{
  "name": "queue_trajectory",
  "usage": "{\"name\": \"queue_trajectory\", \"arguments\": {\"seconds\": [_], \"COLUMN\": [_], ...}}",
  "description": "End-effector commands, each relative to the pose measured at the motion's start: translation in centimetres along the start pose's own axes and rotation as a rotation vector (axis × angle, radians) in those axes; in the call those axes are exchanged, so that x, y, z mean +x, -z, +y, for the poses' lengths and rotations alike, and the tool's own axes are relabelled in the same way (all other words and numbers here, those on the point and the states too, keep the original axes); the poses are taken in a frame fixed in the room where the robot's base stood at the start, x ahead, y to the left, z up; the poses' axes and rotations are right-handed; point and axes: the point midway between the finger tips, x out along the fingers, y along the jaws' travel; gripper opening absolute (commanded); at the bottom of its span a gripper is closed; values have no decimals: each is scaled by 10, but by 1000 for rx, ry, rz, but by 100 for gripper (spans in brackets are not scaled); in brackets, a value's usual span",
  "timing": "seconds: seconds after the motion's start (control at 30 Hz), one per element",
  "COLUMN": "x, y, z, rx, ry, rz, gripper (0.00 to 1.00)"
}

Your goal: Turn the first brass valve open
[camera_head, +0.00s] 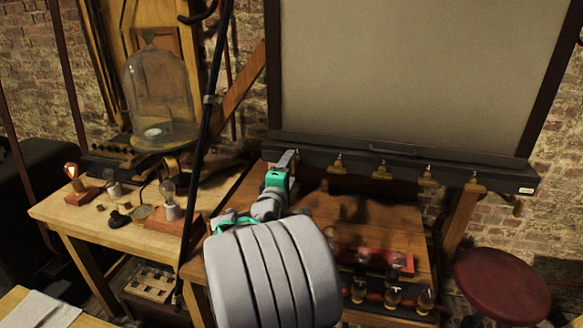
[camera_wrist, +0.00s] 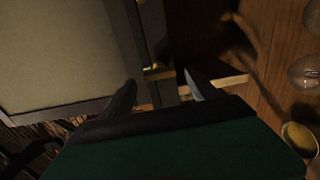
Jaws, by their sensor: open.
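A row of small brass valves sits along the dark bar under the big pale panel. In the head view I see several, among them a left one (camera_head: 338,163) and a right one (camera_head: 475,184). My gripper (camera_head: 288,157) is raised at the left end of the bar, left of these valves, and may hide another one. In the wrist view a brass valve piece (camera_wrist: 157,73) lies between the fingertips of my open gripper (camera_wrist: 162,81). I cannot tell whether either finger touches it. Its handle angle is unclear.
A wooden table (camera_head: 408,224) under the bar holds glass jars and a red block (camera_head: 388,260). A black pole (camera_head: 205,130) stands left of my arm. A red stool (camera_head: 502,285) is at right.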

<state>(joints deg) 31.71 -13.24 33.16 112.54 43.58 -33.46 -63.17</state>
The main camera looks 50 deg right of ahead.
Motion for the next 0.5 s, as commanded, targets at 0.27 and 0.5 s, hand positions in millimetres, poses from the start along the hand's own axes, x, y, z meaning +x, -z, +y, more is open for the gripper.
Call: {"name": "queue_trajectory", "arguments": {"seconds": [0.27,0.5], "x": [-44,-45], "y": [1,0], "z": [-1,0], "rx": [0,0], "ry": [-1,0], "rz": [2,0], "gripper": [69,69]}}
